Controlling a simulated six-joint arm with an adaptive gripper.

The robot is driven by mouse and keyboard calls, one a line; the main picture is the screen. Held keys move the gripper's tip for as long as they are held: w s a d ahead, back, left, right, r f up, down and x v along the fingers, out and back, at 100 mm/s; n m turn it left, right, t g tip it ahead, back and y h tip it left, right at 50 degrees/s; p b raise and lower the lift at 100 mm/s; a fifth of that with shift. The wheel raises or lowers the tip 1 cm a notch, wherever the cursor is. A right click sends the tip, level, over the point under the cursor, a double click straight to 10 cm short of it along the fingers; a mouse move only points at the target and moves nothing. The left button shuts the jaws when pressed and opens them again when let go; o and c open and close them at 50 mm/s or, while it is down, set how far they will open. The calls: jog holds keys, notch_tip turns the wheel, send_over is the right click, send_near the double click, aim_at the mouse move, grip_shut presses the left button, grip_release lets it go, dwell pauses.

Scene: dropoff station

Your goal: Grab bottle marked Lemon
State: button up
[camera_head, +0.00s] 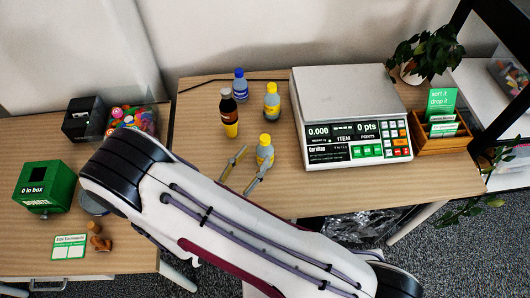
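Two grey bottles with yellow caps stand on the right-hand table. The nearer yellow-capped bottle (265,151) is just beyond the fingertips of my gripper (255,159), towards the right finger. The farther yellow-capped bottle (272,102) stands behind it. A dark brown bottle with a yellow lower part (229,114) and a blue-capped bottle (239,86) stand to the left of the farther one. No name on any bottle is readable, so I cannot tell which is Lemon. My gripper's two fingers are spread apart with nothing held between them. Its base is hidden behind my arm.
A weighing scale (346,90) stands right of the bottles. A wooden card holder (441,143) and a plant (425,52) are farther right. On the left table are a green donation box (45,187), a black box (84,119) and a clear bin (138,116) of colourful items.

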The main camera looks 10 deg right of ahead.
aim_at(262, 144)
jog(key=shift+x, duration=1.3)
jog(key=shift+w, duration=0.1)
jog(key=shift+x, duration=2.5)
jog(key=shift+w+a+f, duration=0.1)
jog(key=shift+w+a, duration=0.05)
jog(key=c, duration=1)
